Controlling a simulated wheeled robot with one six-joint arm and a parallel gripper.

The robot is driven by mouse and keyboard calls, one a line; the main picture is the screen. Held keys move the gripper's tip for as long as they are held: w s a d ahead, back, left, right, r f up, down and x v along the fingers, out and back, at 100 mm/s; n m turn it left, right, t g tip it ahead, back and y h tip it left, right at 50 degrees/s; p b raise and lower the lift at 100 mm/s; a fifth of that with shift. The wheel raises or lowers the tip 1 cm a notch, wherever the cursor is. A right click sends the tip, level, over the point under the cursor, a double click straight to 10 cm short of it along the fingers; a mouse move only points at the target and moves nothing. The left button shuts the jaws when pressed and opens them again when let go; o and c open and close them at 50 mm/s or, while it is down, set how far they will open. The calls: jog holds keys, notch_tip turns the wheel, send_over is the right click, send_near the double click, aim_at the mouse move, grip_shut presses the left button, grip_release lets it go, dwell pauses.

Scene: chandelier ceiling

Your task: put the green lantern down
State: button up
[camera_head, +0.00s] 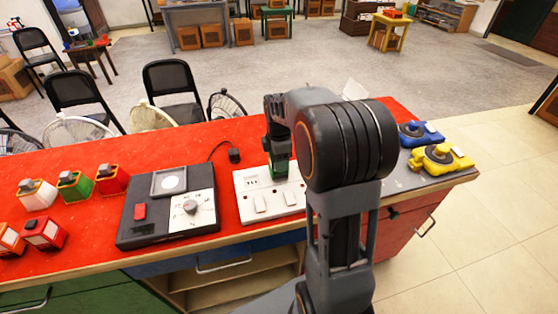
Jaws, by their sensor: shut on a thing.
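My gripper (279,150) points down over the red tabletop, right of centre, partly hidden by my arm. It is shut on a small green thing, which looks like the green lantern (279,167). Only a little of it shows beneath the gripper. It is over or just behind a white switch panel (262,207); I cannot tell whether it touches anything. Another green lantern-like object (75,187) stands at the left between a white one (37,194) and a red one (111,179).
A black box with a dial (140,228) lies left of the white panel. More red lantern-like objects (43,233) stand at the far left. Blue (421,134) and yellow (440,159) devices lie at the right end. Fans (80,129) and chairs stand behind the table (95,228).

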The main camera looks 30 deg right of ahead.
jog(key=shift+f, duration=0.4)
jog(key=shift+f, duration=0.1)
jog(key=o, duration=1.3)
